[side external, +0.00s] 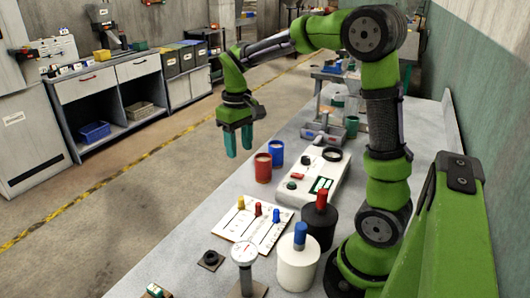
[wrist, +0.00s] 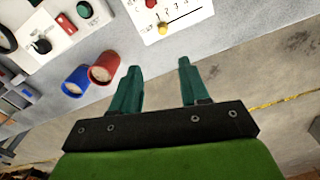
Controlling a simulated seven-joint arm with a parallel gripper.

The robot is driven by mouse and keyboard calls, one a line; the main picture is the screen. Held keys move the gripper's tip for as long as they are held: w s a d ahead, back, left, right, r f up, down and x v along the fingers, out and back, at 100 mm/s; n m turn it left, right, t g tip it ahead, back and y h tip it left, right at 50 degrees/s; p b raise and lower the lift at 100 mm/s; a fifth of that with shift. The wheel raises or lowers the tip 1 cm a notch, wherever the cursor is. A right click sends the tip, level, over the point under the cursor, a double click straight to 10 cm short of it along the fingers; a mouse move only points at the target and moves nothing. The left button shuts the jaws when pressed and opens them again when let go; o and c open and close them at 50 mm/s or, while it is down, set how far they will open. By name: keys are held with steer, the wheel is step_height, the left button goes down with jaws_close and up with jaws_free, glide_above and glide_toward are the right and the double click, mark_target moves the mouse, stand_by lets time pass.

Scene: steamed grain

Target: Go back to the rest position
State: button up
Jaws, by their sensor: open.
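My gripper (side external: 238,142) hangs from the green arm above the far left edge of the table, fingers pointing down. In the wrist view the two teal fingers of my gripper (wrist: 158,88) are apart with nothing between them. A red cup (side external: 263,168) and a blue cup (side external: 276,153), both with pale contents, stand on the table to the right of and below the gripper. In the wrist view the red cup (wrist: 104,68) and blue cup (wrist: 76,81) lie left of the fingers, clear of them.
A white board (side external: 252,222) with coloured pegs lies nearer. A white cylinder (side external: 297,262) with a blue knob and a black cylinder (side external: 319,224) with a red knob stand near my base. A dial gauge (side external: 244,254) stands in front.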

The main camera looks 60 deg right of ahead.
steer(key=shift+r, duration=0.1)
steer(key=s+a+r+t+y, duration=0.1)
steer(key=s+a+r+t, duration=0.1)
steer(key=s+a, duration=0.4)
steer(key=s+a+r+m+t+y, duration=0.1)
steer(key=s+a+r+t, duration=0.2)
steer(key=s+a+t, duration=0.2)
steer(key=shift+s+a, duration=0.7)
steer(key=shift+s, duration=0.15)
stand_by(1.2)
